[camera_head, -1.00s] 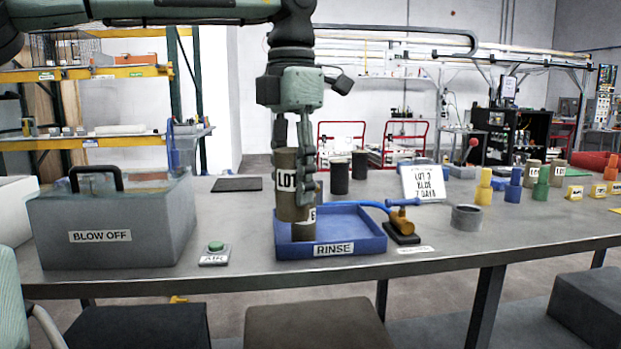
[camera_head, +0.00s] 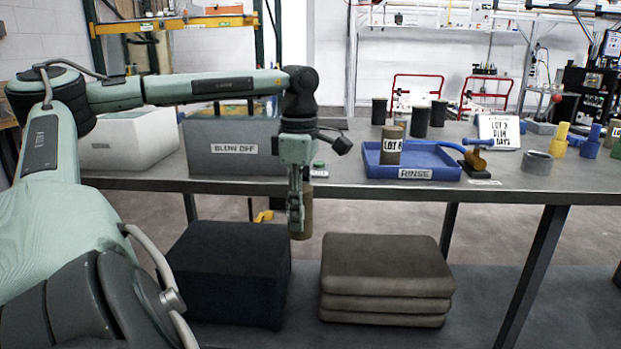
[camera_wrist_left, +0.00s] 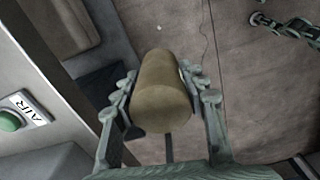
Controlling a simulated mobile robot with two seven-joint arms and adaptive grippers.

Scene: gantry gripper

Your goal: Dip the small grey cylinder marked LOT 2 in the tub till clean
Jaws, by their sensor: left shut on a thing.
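My left gripper (camera_head: 296,212) is shut on a grey-brown cylinder (camera_head: 304,216), held upright in the air in front of the table, below its top edge. The left wrist view shows the cylinder (camera_wrist_left: 165,90) between the fingers (camera_wrist_left: 163,100); no label shows on its visible side, so I cannot tell its lot. Another grey-brown cylinder (camera_head: 391,147) with a LOT label stands in the shallow blue RINSE tub (camera_head: 440,170); its number is too blurred to read.
A grey BLOW OFF box (camera_head: 235,165) and a white bin (camera_head: 130,155) stand left on the table. The green AIR button (camera_wrist_left: 10,121) is beside the gripper. A black block (camera_head: 230,265) and brown padded stack (camera_head: 385,270) sit below. Dark cylinders (camera_head: 420,120) stand behind the tub.

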